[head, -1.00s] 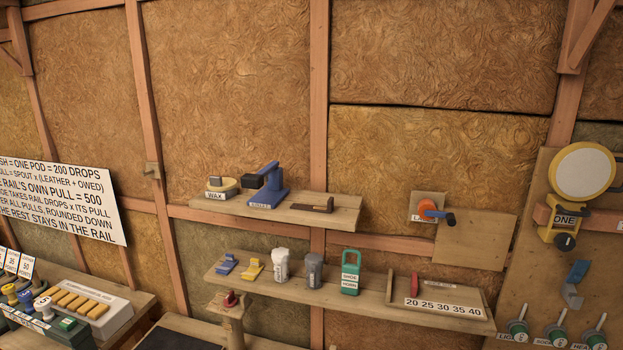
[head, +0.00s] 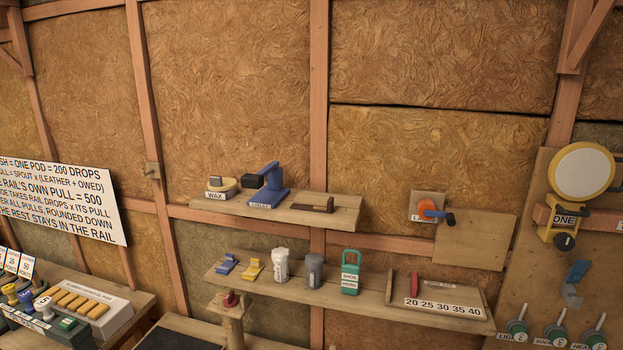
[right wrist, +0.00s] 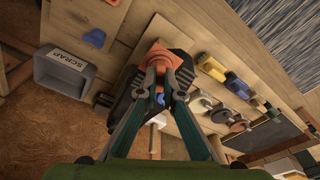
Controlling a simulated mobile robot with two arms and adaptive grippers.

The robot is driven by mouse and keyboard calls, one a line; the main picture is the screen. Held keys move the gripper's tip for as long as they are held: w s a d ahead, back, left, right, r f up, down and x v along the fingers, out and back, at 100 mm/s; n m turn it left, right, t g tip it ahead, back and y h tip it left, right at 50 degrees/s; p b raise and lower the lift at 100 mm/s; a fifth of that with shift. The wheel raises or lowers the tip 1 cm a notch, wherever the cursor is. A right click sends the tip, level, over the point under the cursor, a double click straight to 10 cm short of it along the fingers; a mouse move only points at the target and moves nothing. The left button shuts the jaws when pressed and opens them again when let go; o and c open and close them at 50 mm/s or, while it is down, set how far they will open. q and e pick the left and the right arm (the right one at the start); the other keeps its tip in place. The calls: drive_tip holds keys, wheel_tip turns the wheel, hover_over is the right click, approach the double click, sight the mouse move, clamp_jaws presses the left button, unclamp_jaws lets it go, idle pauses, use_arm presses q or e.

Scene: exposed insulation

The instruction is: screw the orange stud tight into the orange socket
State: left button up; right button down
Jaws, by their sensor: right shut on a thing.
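In the right wrist view my right gripper (right wrist: 161,68) is shut on an orange piece (right wrist: 158,49), gripped at its near end. The piece looks like the orange stud or its socket; I cannot tell which, nor how deep any thread sits. A black body (right wrist: 127,97) lies behind the fingers, and a small blue part (right wrist: 159,96) shows between them. In the head view neither gripper shows. An orange round part with a blue handle (head: 430,211) sits on a small wall board there; I cannot tell whether it belongs to the stud or socket.
A grey bin marked SCRAP (right wrist: 66,78) stands at left in the wrist view. Yellow and blue blocks (right wrist: 237,86) and several round pieces sit on the board to the right. In the head view, two wooden shelves (head: 330,212) hold small tools.

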drive_tip(key=shift+s+f, duration=0.5)
drive_tip(key=shift+f, duration=0.05)
drive_tip(key=m, duration=0.3)
drive_tip(key=shift+a+m, duration=0.2)
drive_tip(key=shift+m, duration=0.2)
drive_tip(key=shift+m+h, duration=0.4)
drive_tip(key=shift+m, duration=0.7)
drive_tip(key=c, duration=2.1)
unclamp_jaws()
drive_tip(key=shift+w, duration=0.3)
drive_tip(key=shift+r, duration=0.2)
